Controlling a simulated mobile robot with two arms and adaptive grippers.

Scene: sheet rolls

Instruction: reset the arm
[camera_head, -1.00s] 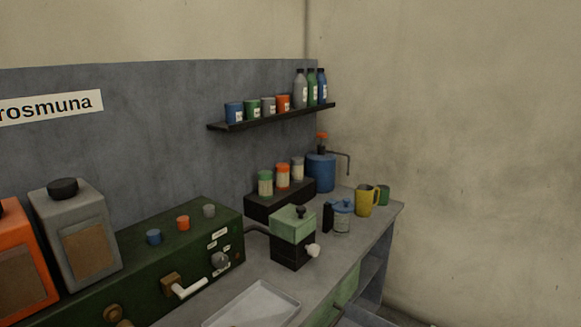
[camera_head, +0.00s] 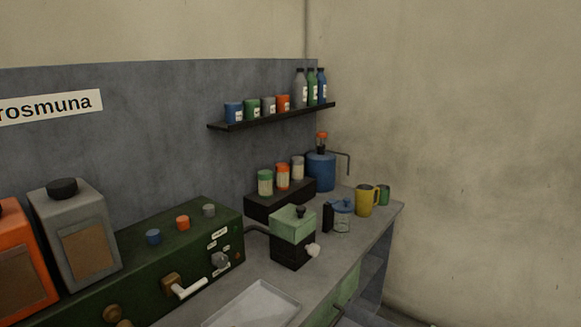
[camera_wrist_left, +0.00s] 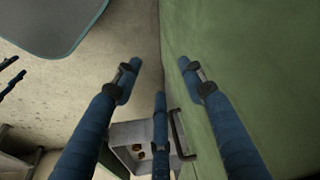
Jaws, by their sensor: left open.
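My left gripper (camera_wrist_left: 160,85) shows in the left wrist view with its blue fingers spread apart, open and with nothing between them. A green panel (camera_wrist_left: 245,60) fills the right of that view, with a dark bar handle (camera_wrist_left: 179,133) beside the fingers. Blue and black finger-like parts at that view's left edge look like part of my right gripper (camera_wrist_left: 10,77), cut off by the frame. Neither gripper shows in the head view.
The grey bench (camera_head: 235,272) holds a green machine (camera_head: 190,240), a pale green grinder (camera_head: 293,224), a glass jug with blue lid (camera_head: 342,218), a yellow mug (camera_head: 365,202) and a light tray (camera_head: 258,306). A green drawer front (camera_head: 347,288) is below. A black shelf (camera_head: 270,118) carries cans and bottles.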

